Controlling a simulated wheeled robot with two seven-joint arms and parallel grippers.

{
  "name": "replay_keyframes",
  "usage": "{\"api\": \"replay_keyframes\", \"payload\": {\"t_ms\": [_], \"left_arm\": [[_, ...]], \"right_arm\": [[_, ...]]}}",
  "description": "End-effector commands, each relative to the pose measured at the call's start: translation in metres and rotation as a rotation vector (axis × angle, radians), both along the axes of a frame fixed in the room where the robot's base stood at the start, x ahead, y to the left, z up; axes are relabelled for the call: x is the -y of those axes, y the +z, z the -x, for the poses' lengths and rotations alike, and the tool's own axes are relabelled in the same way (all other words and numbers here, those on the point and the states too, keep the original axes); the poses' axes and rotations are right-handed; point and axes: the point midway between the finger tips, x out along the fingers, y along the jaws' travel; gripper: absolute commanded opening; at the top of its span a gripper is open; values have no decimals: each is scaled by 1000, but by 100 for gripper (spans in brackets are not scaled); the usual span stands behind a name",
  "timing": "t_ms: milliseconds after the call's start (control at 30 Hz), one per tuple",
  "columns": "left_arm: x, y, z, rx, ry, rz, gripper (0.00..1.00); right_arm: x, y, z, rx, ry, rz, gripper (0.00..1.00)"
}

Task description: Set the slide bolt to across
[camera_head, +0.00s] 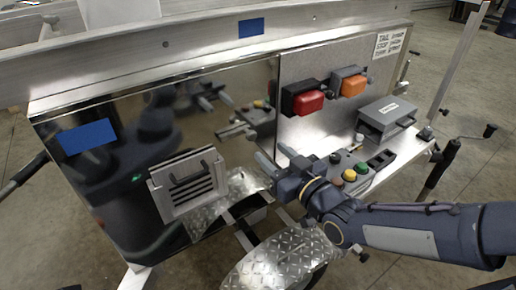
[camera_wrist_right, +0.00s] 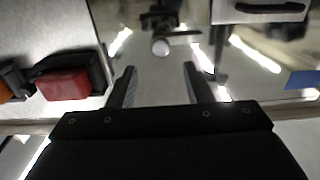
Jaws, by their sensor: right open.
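What looks like the slide bolt (camera_head: 236,131) is a small metal fitting near the right edge of the mirror-like panel, left of the red lamp. In the right wrist view a round pale knob (camera_wrist_right: 160,47) shows with a dark fitting behind it; how far the bolt is slid is too unclear to tell. My right gripper (camera_head: 273,156) is open and empty, in front of the panel, below and right of the fitting. In the wrist view its two fingertips (camera_wrist_right: 160,70) are apart, with the knob between and beyond them, not touched. My left gripper is not in view.
A red lamp (camera_head: 303,98) and an orange lamp (camera_head: 349,82) stick out at the right. A grey box (camera_head: 386,117) and coloured buttons (camera_head: 350,175) sit on the shelf beside my right arm. A louvred vent (camera_head: 188,182) is lower left. The mirror panel carries confusing reflections.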

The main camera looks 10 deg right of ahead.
Motion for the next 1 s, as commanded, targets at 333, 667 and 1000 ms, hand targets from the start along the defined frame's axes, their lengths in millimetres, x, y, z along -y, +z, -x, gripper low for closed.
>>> {"api": "replay_keyframes", "payload": {"t_ms": [333, 667, 1000], "left_arm": [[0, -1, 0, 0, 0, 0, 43], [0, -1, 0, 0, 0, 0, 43], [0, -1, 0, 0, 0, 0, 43]], "right_arm": [[-21, 1, -50, -3, 1, -1, 46], [-26, 1, -65, -2, -1, 0, 46], [-26, 1, -64, -2, -2, 0, 18]]}}
